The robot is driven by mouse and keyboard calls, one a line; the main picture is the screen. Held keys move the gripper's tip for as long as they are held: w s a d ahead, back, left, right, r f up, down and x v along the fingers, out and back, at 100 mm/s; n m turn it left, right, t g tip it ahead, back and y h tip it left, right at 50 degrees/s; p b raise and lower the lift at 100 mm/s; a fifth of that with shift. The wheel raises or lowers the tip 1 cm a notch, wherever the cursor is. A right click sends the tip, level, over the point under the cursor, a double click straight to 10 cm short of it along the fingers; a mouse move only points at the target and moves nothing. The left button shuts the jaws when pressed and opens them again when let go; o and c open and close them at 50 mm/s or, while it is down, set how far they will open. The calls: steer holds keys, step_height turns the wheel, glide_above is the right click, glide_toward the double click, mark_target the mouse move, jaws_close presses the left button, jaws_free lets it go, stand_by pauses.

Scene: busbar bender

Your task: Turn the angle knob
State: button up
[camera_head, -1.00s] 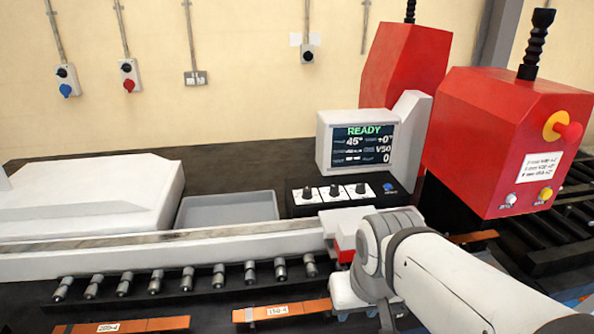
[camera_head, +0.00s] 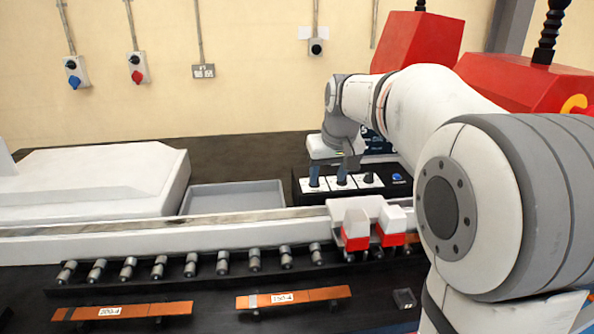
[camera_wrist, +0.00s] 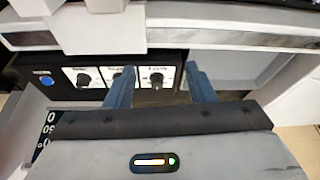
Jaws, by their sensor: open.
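A black control box (camera_head: 298,188) carries three dark knobs on white label plates: a left knob (camera_head: 314,183), a middle knob (camera_head: 341,180) and a right knob (camera_head: 369,180). The labels are too small to tell which is the angle knob. My gripper (camera_head: 331,172) is open and points down at the box. In the wrist view, the two blue-grey fingers of my gripper (camera_wrist: 161,86) stand either side of the left knob (camera_wrist: 157,79), which appears rightmost there. I cannot tell whether they touch it. The display (camera_wrist: 45,135) shows only partly.
A blue button (camera_head: 397,177) sits right of the knobs. A grey tray (camera_head: 233,197) lies left of the box. A white rail (camera_head: 150,240) and red-and-white clamp blocks (camera_head: 356,228) stand in front. The red machine housing (camera_head: 425,40) is behind my arm.

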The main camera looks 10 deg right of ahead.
steer(key=w+f, duration=0.1)
steer(key=w, duration=0.9)
steer(key=shift+n, duration=0.3)
steer(key=x, duration=0.7)
steer(key=shift+w+f, duration=0.25)
steer(key=shift+w, duration=0.1)
steer(key=shift+t, duration=0.3)
steer(key=shift+c, duration=0.4)
